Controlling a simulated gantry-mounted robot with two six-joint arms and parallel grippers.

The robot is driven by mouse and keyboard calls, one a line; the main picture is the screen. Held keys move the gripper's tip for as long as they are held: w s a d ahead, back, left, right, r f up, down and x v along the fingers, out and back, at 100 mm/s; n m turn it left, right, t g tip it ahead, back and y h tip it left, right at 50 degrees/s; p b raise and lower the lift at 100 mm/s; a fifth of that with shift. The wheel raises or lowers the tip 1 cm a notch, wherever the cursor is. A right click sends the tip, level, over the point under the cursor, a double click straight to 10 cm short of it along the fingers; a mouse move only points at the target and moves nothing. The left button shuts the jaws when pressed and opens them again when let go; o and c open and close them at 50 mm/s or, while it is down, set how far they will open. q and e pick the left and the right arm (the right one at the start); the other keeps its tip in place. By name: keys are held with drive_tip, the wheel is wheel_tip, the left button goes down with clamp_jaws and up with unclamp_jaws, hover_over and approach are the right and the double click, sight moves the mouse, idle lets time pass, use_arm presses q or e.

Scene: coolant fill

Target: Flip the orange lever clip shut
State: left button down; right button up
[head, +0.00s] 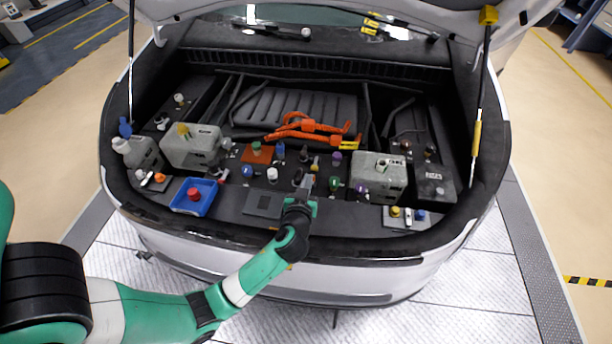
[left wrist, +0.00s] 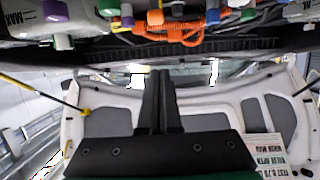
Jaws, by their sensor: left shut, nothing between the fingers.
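Bright orange cables with blocky orange connectors (head: 309,125) lie at the back middle of the engine bay. They also show in the left wrist view as an orange bundle (left wrist: 178,36) near the top. The lever clip is too small to make out on them, and I cannot tell its position. My left gripper (head: 307,181) is shut and empty at the front middle of the bay, in front of the orange connectors and apart from them. Its closed dark fingers (left wrist: 156,74) point up in the left wrist view. My right gripper is not in view.
Several coloured caps stand around the gripper. A blue tray (head: 208,207) with a red cap (head: 193,194) is at front left. Grey tanks stand left (head: 190,158) and right (head: 379,190). The raised hood (head: 330,8) is overhead, with a yellow-tipped strut (head: 477,140) at right.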

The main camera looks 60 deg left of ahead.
use_arm(q)
drive_tip(key=b+x, duration=0.6)
drive_tip(key=x, duration=0.3)
drive_tip(key=shift+w+a+f, duration=0.2)
drive_tip(key=f, duration=0.1)
drive_tip(key=s+d+f+b, duration=0.1)
drive_tip(key=shift+d+f, duration=0.2)
drive_tip(key=shift+f, duration=0.2)
drive_tip(key=shift+s+d+f, duration=0.1)
drive_tip(key=shift+d+f, duration=0.05)
